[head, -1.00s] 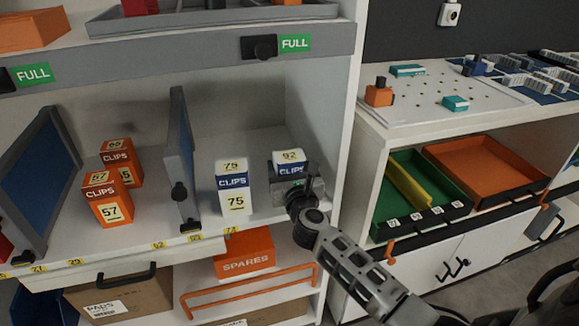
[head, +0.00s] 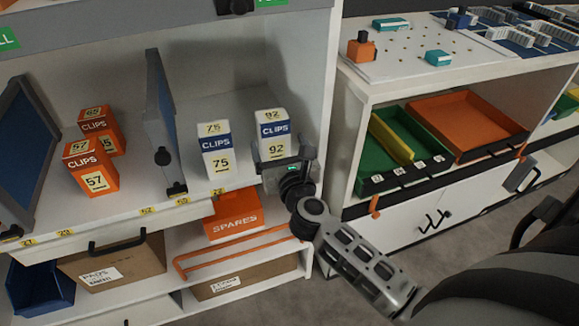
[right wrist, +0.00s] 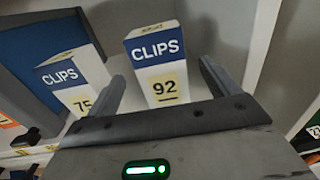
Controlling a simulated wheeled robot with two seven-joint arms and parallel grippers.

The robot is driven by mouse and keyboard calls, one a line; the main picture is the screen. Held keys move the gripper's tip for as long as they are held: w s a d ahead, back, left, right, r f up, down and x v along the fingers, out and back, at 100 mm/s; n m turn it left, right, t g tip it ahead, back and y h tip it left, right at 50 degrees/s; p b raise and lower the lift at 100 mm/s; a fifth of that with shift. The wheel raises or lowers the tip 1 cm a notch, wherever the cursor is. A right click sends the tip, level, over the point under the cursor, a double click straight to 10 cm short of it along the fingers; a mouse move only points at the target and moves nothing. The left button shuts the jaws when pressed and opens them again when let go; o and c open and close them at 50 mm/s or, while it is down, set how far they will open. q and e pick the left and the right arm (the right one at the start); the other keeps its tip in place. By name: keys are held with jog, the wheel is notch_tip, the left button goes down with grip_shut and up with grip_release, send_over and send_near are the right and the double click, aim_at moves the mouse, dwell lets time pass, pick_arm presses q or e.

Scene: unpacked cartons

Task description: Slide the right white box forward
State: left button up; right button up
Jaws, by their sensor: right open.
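The right white box (head: 272,133), with a blue CLIPS band and the number 92, stands upright on the shelf near the right side wall. It also shows in the right wrist view (right wrist: 157,62). My right gripper (head: 283,153) is open in front of its lower part. In the right wrist view its fingers (right wrist: 163,80) lie left and right of the box, with space visible between; contact cannot be told. The left white box (head: 216,152), number 75, stands to its left, outside the fingers. My left gripper is not in view.
A blue-panelled divider (head: 162,125) stands left of the white boxes. Orange CLIPS boxes (head: 92,168) stand beyond it. The shelf's right side wall (head: 318,90) is close to my gripper. An orange SPARES box (head: 233,218) sits on the shelf below.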

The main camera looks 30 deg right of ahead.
jog(key=v, duration=0.8)
jog(key=shift+b, duration=0.3)
jog(key=shift+a, duration=0.1)
